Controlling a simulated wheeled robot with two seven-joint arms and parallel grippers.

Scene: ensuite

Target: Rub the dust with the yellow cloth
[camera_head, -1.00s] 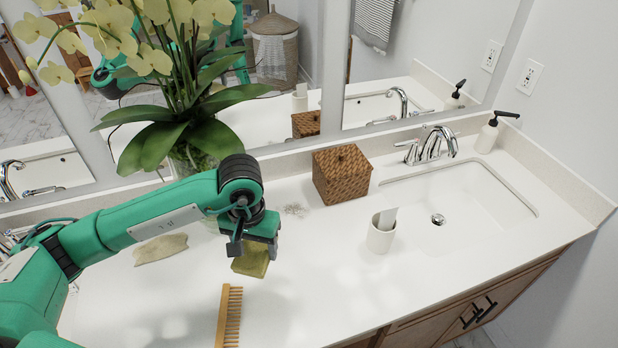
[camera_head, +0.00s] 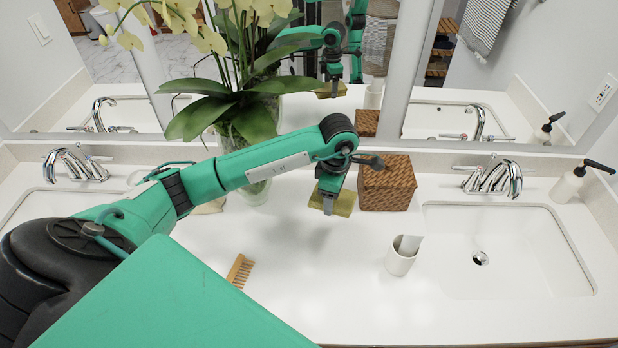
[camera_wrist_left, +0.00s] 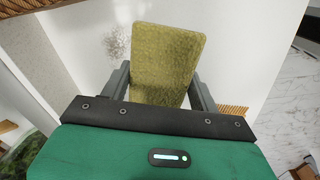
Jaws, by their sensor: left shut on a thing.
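The yellow cloth (camera_head: 344,204) is a flat, olive-yellow block in the jaws of my left gripper (camera_head: 328,198). My left gripper is shut on it just left of the woven box, at or close above the counter; I cannot tell if it touches. In the left wrist view the cloth (camera_wrist_left: 167,62) stands out between the two fingers. The dust (camera_wrist_left: 117,42) shows there as a small grey speckled patch on the white counter, beside the cloth's upper left edge. In the head view the dust is hidden behind the gripper and cloth. My right gripper is out of view.
A woven box (camera_head: 387,184) stands close right of the gripper. A wooden comb (camera_head: 240,270) lies at front left. The orchid (camera_head: 250,110) stands behind my arm. The mirror bounds the back.

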